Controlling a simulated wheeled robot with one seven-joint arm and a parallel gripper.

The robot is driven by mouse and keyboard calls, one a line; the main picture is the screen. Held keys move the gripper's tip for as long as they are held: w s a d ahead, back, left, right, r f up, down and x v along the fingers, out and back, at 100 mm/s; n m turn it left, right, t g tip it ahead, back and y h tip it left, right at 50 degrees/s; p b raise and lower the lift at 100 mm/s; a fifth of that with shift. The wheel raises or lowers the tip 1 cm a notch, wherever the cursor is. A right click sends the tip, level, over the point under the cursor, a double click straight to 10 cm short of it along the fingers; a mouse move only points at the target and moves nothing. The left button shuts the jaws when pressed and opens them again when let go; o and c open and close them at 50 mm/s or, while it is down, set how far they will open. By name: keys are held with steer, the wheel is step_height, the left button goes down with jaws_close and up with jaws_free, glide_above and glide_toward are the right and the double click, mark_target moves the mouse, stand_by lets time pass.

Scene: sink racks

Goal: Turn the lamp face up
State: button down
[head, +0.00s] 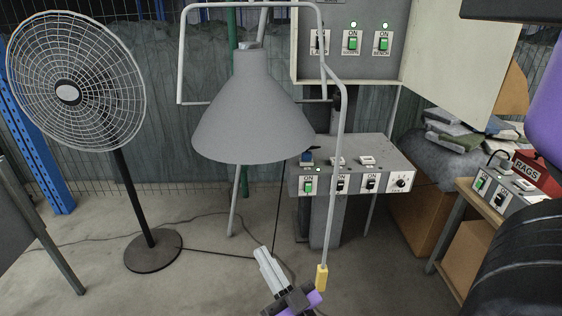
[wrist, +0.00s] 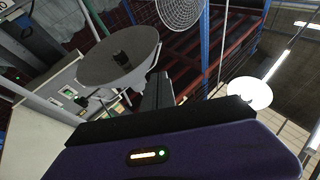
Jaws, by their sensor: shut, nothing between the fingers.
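The lamp is a large grey conical shade (head: 250,112) hung in a pale tube frame, its wide mouth facing down in the head view. In the wrist view, the shade (wrist: 105,68) shows its open mouth from below. A pale rod runs down from the frame to a yellow grip (head: 321,278). My gripper (head: 264,256) is low under the lamp, just left of the yellow grip, with its fingers together and pointing up and left. The fingers also show in the wrist view (wrist: 158,92). They are apart from the shade and hold nothing.
A standing fan (head: 68,95) is at the left. A switch box (head: 350,165) stands behind and right of the lamp, with a wall panel (head: 352,45) above. A bench with another switch box (head: 508,185) is at the right. Cables cross the mostly open floor.

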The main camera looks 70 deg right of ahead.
steer(key=s+d+r+m+g+h+p, duration=0.1)
steer(key=d+r+m+g+h, duration=0.2)
steer(key=d+h, duration=0.25)
steer(key=s+d+r+m+g+h, duration=0.1)
steer(key=d+r+m+g+h, duration=0.3)
steer(key=d, duration=0.3)
steer(key=w+d+r+t+p, duration=0.1)
steer(key=w+d+r+p, duration=0.2)
steer(key=d, duration=0.5)
steer(key=shift+w+d+p, duration=0.15)
steer(key=shift+w+p, duration=0.45)
steer(key=shift+w, duration=0.7)
